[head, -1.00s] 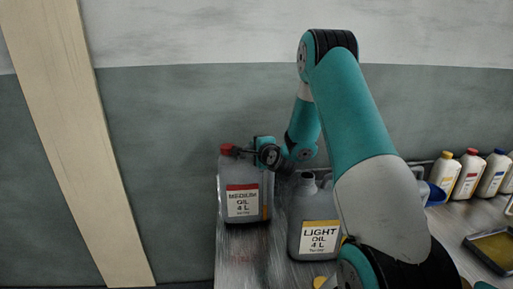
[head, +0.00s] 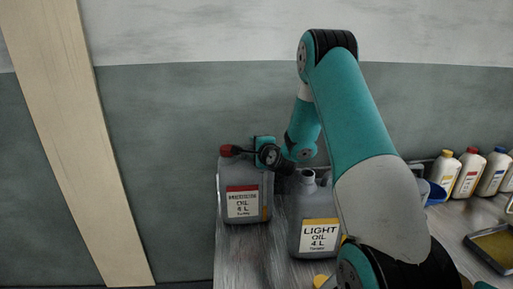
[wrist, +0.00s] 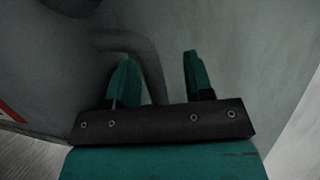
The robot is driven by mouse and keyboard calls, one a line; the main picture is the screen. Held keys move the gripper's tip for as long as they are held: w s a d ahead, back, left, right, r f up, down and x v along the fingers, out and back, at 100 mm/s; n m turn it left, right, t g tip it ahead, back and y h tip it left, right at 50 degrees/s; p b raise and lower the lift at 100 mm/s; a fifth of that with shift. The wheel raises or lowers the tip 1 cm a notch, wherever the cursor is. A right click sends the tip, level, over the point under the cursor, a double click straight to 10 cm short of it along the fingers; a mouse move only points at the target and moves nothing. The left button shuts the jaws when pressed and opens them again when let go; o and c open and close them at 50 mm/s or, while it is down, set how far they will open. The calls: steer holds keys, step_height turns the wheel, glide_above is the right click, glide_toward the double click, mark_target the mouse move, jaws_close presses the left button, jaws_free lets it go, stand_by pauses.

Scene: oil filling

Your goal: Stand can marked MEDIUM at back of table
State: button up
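The grey can marked MEDIUM OIL 4 L (head: 228,190) has a red cap and a red-topped label. It appears upright at the back left of the table (head: 238,265), close to the wall. My gripper (head: 250,152) is at its top, beside the red cap, and partly hides it in the head view. In the wrist view my gripper (wrist: 160,75) has its two teal fingers apart. The can's grey handle (wrist: 152,65) shows between them, with a gap to the right finger. Whether the left finger touches the handle is unclear.
Bare table lies in front of the MEDIUM can.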

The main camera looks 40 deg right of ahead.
steer(key=shift+s+f, duration=0.1)
steer(key=shift+f, duration=0.15)
steer(key=shift+s+a+b, duration=0.15)
steer(key=shift+s+b, duration=0.15)
steer(key=shift+b, duration=0.05)
steer(key=b+v, duration=1.6)
steer(key=shift+s+r+b, duration=0.25)
steer(key=shift+r+b, duration=0.1)
steer(key=shift+r, duration=0.05)
steer(key=shift+a, duration=0.15)
